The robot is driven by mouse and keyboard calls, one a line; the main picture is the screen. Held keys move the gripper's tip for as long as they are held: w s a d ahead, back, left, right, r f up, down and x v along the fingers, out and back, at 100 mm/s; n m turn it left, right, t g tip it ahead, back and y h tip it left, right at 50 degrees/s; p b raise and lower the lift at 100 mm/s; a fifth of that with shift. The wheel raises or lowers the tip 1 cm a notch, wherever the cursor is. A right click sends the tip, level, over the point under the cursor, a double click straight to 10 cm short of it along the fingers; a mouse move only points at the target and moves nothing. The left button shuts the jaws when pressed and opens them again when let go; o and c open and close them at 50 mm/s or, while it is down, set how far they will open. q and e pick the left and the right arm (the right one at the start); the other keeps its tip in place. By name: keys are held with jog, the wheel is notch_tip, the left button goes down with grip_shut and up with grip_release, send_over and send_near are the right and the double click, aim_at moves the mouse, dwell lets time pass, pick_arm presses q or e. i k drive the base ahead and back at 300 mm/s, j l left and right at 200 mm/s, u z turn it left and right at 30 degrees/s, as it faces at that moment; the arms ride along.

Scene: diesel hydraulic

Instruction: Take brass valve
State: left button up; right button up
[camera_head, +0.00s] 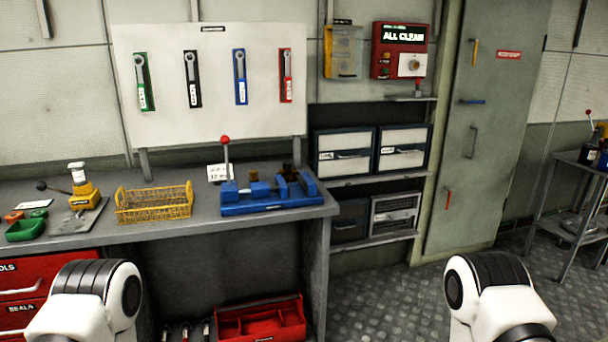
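I cannot clearly make out a brass valve. Small dark brownish parts (288,172) show behind the blue vise-like fixture (270,208) at the right end of the grey workbench (150,240); they are too small to identify. The fixture has an upright lever with a red knob (225,139). Only white and black links of my two arms show, at the bottom left and bottom right. Neither gripper is in view.
A yellow wire basket (154,216), a yellow press (84,194) and a green bin (26,229) stand on the bench. An open red toolbox (261,322) sits below it. Shelves with drawer boxes (344,152) stand right of the bench. Patterned floor is clear at centre right.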

aim_at(291, 175)
jog(key=i+l+z, duration=0.15)
jog(key=i, duration=0.55)
jog(key=i+l+z, duration=0.1)
jog(key=i, duration=0.65)
jog(key=l, duration=0.1)
